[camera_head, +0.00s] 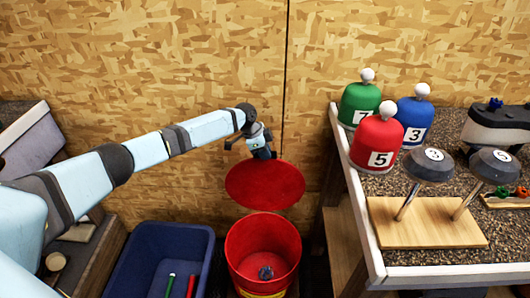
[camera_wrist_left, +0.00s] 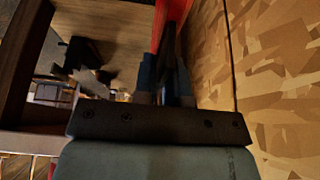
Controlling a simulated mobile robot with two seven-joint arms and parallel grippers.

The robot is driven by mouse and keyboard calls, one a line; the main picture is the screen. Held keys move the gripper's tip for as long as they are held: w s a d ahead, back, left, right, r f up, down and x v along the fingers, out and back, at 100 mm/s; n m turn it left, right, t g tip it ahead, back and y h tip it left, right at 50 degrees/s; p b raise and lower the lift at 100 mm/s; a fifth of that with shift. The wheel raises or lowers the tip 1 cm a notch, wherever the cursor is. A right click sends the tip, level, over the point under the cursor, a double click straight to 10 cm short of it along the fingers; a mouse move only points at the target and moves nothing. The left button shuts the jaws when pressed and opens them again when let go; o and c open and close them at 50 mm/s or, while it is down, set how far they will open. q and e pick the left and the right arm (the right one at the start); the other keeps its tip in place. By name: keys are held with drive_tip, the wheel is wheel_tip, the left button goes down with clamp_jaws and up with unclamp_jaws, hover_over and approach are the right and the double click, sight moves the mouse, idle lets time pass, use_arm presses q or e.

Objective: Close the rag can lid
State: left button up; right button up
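The red rag can (camera_head: 241,247) stands on the floor, open at the top, with a small dark crumpled thing inside. Its round red lid (camera_head: 265,188) is raised, tilted up at the can's back side, toward the wall. My left gripper (camera_head: 264,153) is at the lid's upper edge, near the wall. I cannot tell whether it touches the lid. In the left wrist view, a strip of red (camera_wrist_left: 174,12), likely the lid, shows just beyond the dark fingers (camera_wrist_left: 168,50). The fingers are seen edge-on, so their opening is unclear. My right gripper is not in view.
A blue bin (camera_head: 190,237) with a green and a red item stands left of the can. The workbench (camera_head: 352,200) at right holds green, blue and red numbered club covers (camera_head: 376,145) and a wooden stand (camera_head: 424,229) with two clubs. A wood-chip wall (camera_head: 200,60) is behind.

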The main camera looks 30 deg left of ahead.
use_arm(q)
clamp_jaws()
drive_tip(key=shift+s+r, duration=0.1)
